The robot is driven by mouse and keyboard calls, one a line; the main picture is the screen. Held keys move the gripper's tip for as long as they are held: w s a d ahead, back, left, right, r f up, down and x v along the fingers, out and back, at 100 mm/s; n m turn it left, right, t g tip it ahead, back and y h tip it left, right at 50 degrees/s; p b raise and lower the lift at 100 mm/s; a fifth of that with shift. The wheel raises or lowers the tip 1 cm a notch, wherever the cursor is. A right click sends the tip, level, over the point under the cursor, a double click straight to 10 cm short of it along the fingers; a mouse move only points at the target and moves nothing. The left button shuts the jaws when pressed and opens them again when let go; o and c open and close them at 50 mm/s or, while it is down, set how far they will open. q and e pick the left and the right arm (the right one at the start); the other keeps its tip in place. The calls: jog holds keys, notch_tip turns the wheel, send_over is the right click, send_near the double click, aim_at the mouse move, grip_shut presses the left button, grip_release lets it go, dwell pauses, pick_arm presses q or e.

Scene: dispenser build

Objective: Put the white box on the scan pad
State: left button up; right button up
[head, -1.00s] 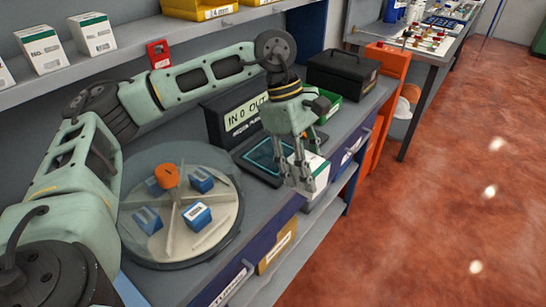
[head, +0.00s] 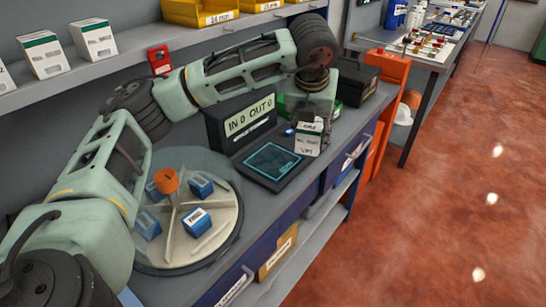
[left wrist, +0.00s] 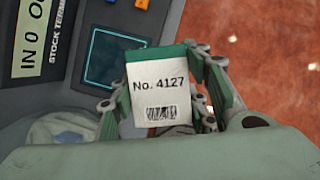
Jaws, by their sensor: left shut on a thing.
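The white box (head: 308,138) has a dark green top band and black print. My left gripper (head: 314,108) is shut on it and holds it upright near the right edge of the scan pad (head: 272,161). In the left wrist view the white box (left wrist: 160,88) shows "No. 4127" and a barcode, with the fingers of my left gripper (left wrist: 163,100) on both its sides. The scan pad (left wrist: 110,60), dark with a teal-outlined square, lies to the box's upper left there. The box's underside is hidden. My right gripper is not in view.
The stock terminal's "IN 0 OUT 0" display (head: 248,118) stands behind the pad. A round divided turntable (head: 222,232) with small blue boxes and an orange piece is at the left. A black case (head: 356,82) stands behind the gripper. White boxes (head: 41,54) sit on the shelf above.

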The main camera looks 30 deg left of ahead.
pick_arm(q)
jog(key=a+f+p, duration=0.1)
jog(key=a+f, duration=0.1)
jog(key=a, duration=0.1)
jog(key=a+f+p, duration=0.1)
jog(key=a+f, duration=0.1)
jog(key=a, duration=0.2)
jog(key=w+a+f+p, duration=0.1)
jog(key=a+f, duration=0.1)
jog(key=a, duration=0.2)
jog(key=shift+f, duration=0.15)
jog(key=shift+a+f, duration=0.2)
notch_tip(320, 180, down, 3)
jog(key=shift+f+p, duration=0.1)
jog(key=shift+p, duration=0.55)
jog(key=shift+f, duration=0.35)
jog(key=shift+f, duration=0.2)
jog(key=o, duration=1.3)
